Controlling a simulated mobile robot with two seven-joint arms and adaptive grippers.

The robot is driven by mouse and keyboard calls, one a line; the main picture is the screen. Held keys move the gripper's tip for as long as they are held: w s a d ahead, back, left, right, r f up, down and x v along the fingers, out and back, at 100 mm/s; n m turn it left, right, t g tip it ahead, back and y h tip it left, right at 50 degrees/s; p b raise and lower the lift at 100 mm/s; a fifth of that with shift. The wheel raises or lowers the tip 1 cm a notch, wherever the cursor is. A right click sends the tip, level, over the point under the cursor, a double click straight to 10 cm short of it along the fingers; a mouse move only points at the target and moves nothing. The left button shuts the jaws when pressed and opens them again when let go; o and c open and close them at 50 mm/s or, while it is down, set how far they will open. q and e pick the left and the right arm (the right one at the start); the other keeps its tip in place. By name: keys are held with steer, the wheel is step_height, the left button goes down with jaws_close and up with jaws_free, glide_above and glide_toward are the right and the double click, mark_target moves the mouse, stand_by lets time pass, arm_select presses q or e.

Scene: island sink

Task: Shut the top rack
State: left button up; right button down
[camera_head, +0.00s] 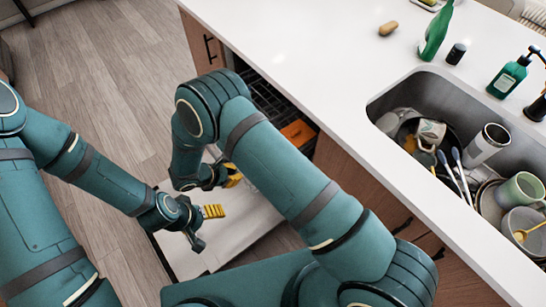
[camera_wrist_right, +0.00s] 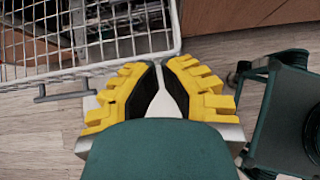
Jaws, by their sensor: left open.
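The dishwasher's wire rack (camera_wrist_right: 118,45) fills the upper left of the right wrist view, with a grey handle bar (camera_wrist_right: 62,96) below its front edge. In the head view, part of a rack (camera_head: 262,97) shows in the opening under the counter; my right arm hides much of it. My right gripper (camera_wrist_right: 163,62) has its yellow fingertips together at the rack's front corner; I cannot tell whether they touch it. It also shows partly behind my arm in the head view (camera_head: 232,176). My left gripper (camera_head: 204,227) is open and empty over the lowered dishwasher door (camera_head: 250,222).
An orange item (camera_head: 298,132) is in the dishwasher opening. The white counter (camera_head: 330,70) overhangs it, with a sink (camera_head: 440,85) full of dishes, a green bottle (camera_head: 436,32) and a soap dispenser (camera_head: 508,77). Wooden floor (camera_head: 120,60) is clear beyond my arms.

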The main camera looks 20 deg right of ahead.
steer(key=x, duration=0.5)
steer(key=b+x, duration=0.1)
steer(key=x, duration=0.4)
steer(key=shift+w+r, duration=0.15)
steer(key=shift+w, duration=0.1)
steer(key=d, duration=0.1)
steer(key=w+d, duration=0.1)
steer(key=d, duration=0.1)
steer(key=shift+w, duration=0.15)
arm_select(q)
steer(key=shift+s+f, duration=0.15)
steer(key=shift+f, duration=0.35)
arm_select(e)
steer(key=shift+w+d+r, duration=0.1)
steer(key=shift+w+d, duration=0.05)
steer(key=shift+d, duration=0.25)
